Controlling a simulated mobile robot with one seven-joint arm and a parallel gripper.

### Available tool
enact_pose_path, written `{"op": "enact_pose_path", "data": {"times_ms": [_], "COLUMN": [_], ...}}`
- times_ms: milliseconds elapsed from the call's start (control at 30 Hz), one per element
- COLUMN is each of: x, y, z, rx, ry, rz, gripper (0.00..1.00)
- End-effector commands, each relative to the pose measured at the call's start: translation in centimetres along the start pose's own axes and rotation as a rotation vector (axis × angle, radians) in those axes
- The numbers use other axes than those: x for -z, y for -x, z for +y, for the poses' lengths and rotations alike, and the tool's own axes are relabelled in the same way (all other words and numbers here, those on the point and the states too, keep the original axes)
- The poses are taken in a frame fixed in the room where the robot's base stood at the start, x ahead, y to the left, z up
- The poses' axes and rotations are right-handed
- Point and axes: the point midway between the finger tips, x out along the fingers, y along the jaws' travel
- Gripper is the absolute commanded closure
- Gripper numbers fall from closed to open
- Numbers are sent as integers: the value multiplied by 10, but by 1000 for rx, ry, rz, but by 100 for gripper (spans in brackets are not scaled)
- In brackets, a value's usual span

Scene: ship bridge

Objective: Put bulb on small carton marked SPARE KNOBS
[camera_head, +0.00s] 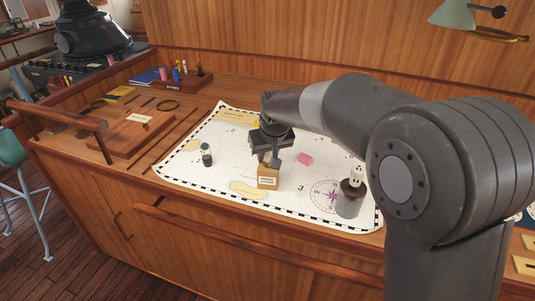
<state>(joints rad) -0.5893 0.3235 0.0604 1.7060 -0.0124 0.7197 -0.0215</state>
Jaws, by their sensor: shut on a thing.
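The small carton (268,178) is a tan box with a white label on its front, too small to read. It stands on the chart in the middle of the counter. My gripper (269,159) points down right over the carton, its fingertips at about the height of the carton's top. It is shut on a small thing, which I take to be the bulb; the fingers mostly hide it. I cannot tell whether the bulb touches the carton's top.
The chart (222,176) lies under the carton. A pink block (305,159) lies right of the gripper. A small dark bottle (206,158) stands left. A wooden board (130,133) lies far left.

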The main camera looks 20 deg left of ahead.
Motion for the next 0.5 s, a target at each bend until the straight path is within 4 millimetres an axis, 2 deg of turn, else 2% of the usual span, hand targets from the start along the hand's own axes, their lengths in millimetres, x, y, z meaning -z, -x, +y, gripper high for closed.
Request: {"op": "enact_pose_path", "data": {"times_ms": [267,300,500], "x": [-1,-1,-1], "y": [-2,-2,-2], "z": [0,0,0], "rx": [0,0,0], "ry": [0,0,0], "rz": [-1,0,0], "gripper": [96,72,56]}}
